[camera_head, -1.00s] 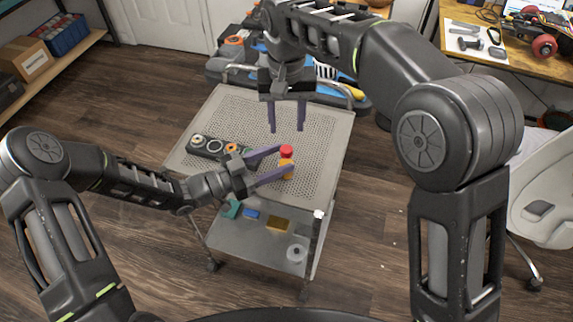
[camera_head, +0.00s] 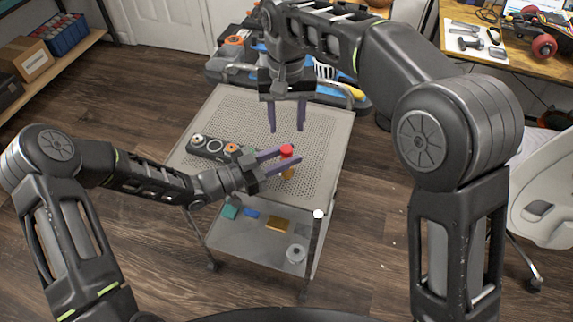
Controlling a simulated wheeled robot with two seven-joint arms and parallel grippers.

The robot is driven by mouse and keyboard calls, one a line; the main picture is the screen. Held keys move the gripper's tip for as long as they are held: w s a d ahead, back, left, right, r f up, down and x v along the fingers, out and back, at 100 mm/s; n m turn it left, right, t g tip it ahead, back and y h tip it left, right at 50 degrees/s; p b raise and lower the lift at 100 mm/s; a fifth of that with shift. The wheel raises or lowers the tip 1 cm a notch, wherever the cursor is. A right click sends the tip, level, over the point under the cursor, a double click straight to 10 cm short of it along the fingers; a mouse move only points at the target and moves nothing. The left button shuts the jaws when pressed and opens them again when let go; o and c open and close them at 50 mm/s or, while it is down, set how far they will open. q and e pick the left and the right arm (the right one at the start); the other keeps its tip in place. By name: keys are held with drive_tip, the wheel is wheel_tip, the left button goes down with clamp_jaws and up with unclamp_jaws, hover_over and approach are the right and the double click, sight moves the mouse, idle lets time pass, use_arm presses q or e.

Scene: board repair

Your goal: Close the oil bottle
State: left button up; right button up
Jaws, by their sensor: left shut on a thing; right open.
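The oil bottle (camera_head: 289,173) stands on the top of the perforated cart, its orange body partly hidden by a finger of my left gripper. Its red cap (camera_head: 287,150) shows at the top of the bottle. My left gripper (camera_head: 290,153) reaches in from the left and is shut on the red cap, with one finger on each side. Whether the cap is seated on the neck cannot be told. My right gripper (camera_head: 286,128) is open and empty, pointing down above the cart, behind the bottle in the picture.
The grey cart top (camera_head: 325,140) is mostly bare around the bottle. A dark holder with round parts (camera_head: 215,147) lies left of it. The lower shelf (camera_head: 250,240) holds several small items. A workbench (camera_head: 480,70) stands at the upper right.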

use_arm(q)
clamp_jaws()
idle(0.8)
